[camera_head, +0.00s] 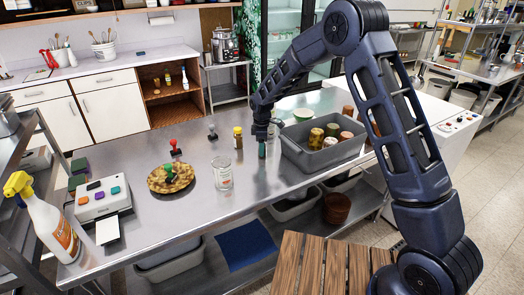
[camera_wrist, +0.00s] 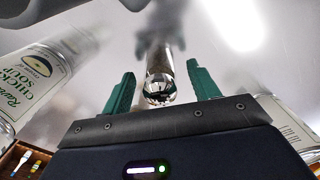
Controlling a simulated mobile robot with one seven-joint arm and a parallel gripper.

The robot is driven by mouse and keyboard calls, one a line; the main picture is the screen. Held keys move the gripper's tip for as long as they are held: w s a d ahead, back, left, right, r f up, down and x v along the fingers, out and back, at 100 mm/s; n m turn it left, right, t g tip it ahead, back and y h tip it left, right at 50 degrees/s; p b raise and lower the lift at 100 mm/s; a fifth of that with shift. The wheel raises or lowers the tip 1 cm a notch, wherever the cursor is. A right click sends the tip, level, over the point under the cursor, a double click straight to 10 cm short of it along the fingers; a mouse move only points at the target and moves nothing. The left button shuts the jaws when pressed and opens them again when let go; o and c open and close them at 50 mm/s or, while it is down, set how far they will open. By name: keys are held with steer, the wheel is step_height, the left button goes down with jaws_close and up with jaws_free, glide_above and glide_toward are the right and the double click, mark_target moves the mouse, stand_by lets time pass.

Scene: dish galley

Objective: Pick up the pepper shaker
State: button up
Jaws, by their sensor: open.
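In the wrist view a slim upright object with a shiny, rounded chrome top (camera_wrist: 158,90), which looks like the pepper shaker, stands between the two green fingers of my gripper (camera_wrist: 160,88). The fingers are apart, one on each side, with a visible gap on both sides. In the head view my gripper (camera_head: 262,150) points down low over the steel counter (camera_head: 285,178). The shaker cannot be made out there; the gripper and wrist seem to hide it.
A soup can (camera_wrist: 40,75) is close at left in the wrist view, another can (camera_wrist: 285,125) at right. A grey bin (camera_head: 315,160) with jars stands right of my gripper.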

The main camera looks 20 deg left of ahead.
steer(key=c, duration=1.1)
steer(key=shift+r, duration=0.1)
